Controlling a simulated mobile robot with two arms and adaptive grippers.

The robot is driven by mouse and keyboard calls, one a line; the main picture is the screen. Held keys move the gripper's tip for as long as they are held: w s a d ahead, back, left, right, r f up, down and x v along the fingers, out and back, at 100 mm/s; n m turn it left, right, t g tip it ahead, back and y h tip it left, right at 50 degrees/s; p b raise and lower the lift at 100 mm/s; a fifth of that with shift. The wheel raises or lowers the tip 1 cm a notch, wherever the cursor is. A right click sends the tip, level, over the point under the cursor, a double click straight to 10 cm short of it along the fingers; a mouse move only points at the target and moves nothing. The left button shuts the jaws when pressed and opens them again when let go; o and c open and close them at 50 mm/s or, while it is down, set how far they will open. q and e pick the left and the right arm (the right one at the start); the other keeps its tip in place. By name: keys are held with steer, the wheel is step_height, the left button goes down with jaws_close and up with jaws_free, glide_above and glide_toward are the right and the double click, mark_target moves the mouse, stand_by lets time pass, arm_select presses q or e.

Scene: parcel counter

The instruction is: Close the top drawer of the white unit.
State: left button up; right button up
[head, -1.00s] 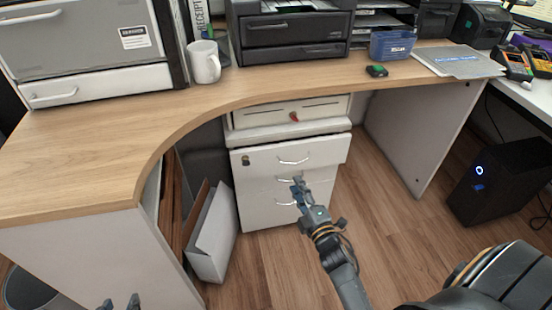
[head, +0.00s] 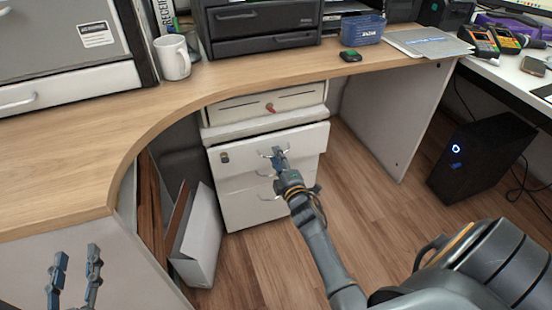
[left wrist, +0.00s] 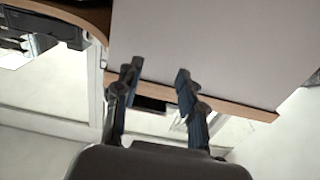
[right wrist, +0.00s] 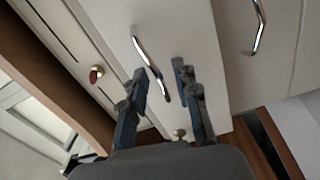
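The white unit (head: 245,212) stands under the wooden desk. Its top drawer (head: 230,152) stands out from the fronts below, partly open, with a lock at its left and a silver handle. My right gripper (head: 278,154) is at this handle. In the right wrist view the handle (right wrist: 148,60) runs in between the open fingers (right wrist: 159,70); whether they touch it is unclear. My left gripper (head: 75,262) is open and empty, low at the front left of the desk; it also shows in the left wrist view (left wrist: 157,75).
A cash drawer with a red key (head: 271,108) sits above the unit. A white box file (head: 200,240) leans at its left. The desk edge (head: 225,95) curves over the unit. A black computer (head: 482,158) stands at the right. The floor in front of the unit is clear.

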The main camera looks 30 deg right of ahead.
arm_select(q)
steer(key=shift+d+r+t+h, duration=0.1)
steer(key=shift+r+t+h, duration=0.2)
steer(key=shift+r, duration=0.35)
arm_select(e)
steer(key=shift+w+d, duration=0.15)
steer(key=shift+w, duration=0.45)
jaws_close()
